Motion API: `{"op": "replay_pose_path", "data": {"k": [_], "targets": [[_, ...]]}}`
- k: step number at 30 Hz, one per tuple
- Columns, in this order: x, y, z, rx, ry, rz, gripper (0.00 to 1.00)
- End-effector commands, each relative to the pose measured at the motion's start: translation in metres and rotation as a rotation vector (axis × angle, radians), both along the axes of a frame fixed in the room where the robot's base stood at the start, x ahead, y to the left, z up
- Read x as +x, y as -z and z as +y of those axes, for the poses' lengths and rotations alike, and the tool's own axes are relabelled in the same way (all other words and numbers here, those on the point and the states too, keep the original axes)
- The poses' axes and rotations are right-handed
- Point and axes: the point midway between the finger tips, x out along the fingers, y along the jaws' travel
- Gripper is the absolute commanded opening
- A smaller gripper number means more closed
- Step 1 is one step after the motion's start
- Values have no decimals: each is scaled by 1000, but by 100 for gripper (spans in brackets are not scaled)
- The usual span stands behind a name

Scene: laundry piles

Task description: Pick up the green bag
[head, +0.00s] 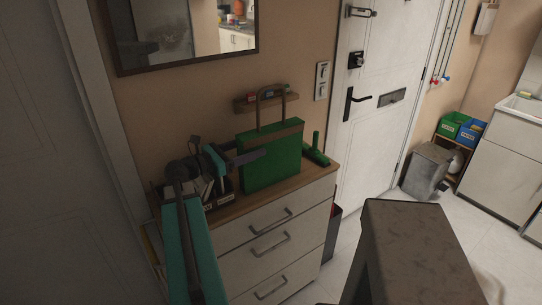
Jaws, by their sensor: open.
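The green bag (278,162) stands upright on the wooden top of a chest of drawers (262,187). It has a brown band along its upper edge and a tall brown handle loop (273,92). My gripper (257,155) is open, at the left side of the bag in the picture. The dark fingers point right and overlap the bag's left edge. I cannot tell whether they touch it. My arm comes up from the bottom left and hides part of the chest top.
A dark holder with papers (205,192) stands left of the bag. A small wall shelf (252,105) is behind the handle, below a framed mirror (187,38). A white door (386,90) is at the right.

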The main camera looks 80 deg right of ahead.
Motion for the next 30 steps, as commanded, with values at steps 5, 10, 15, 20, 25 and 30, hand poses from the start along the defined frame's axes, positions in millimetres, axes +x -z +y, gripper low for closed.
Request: {"op": "replay_pose_path", "data": {"k": [5,10,15,20,25,30], "targets": [[0,0,0,0,0,0,62],[-8,-1,-6,0,1,0,62],[-23,0,-16,1,1,1,62],[-34,1,-27,1,0,1,62],[-40,2,-32,0,-1,0,62],[-40,2,-32,0,-2,0,62]]}}
